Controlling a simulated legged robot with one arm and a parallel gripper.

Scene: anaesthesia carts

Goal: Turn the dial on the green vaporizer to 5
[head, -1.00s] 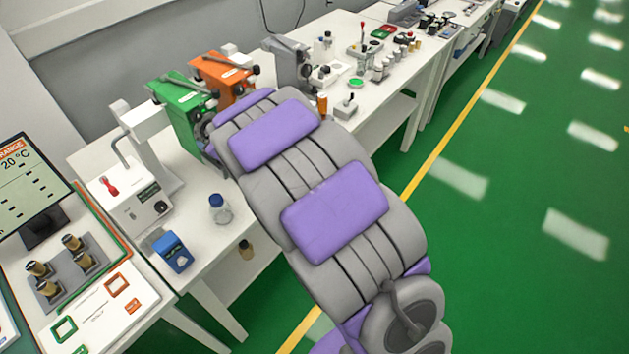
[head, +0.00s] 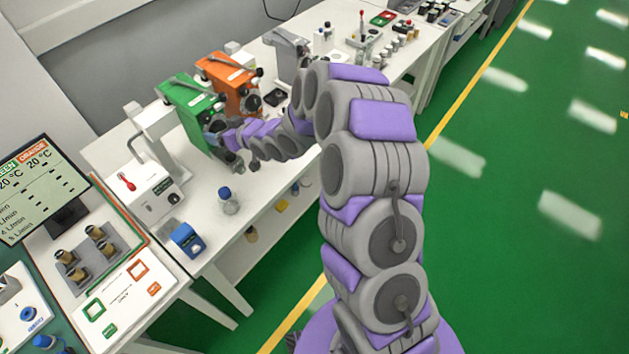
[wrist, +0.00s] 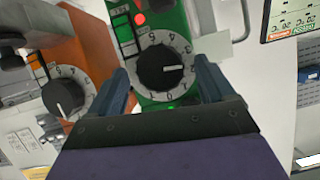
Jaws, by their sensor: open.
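The green vaporizer (head: 190,104) stands on the white table beside the orange vaporizer (head: 230,84). In the wrist view its dial (wrist: 164,66) is a black knob with a white pointer inside a numbered ring, and the pointer points right in the picture. My gripper (wrist: 164,88) is open, its two fingers on either side of the lower part of the green dial. I cannot tell whether they touch it. In the head view my gripper (head: 222,136) is at the front of the green vaporizer and hides its dial. The orange vaporizer's dial (wrist: 66,97) is left of my gripper.
A white device with a red lever (head: 140,190) stands left of the green vaporizer. A blue-capped bottle (head: 228,200) and a blue box (head: 187,240) are on the table nearer me. A screen (head: 35,190) is at the far left.

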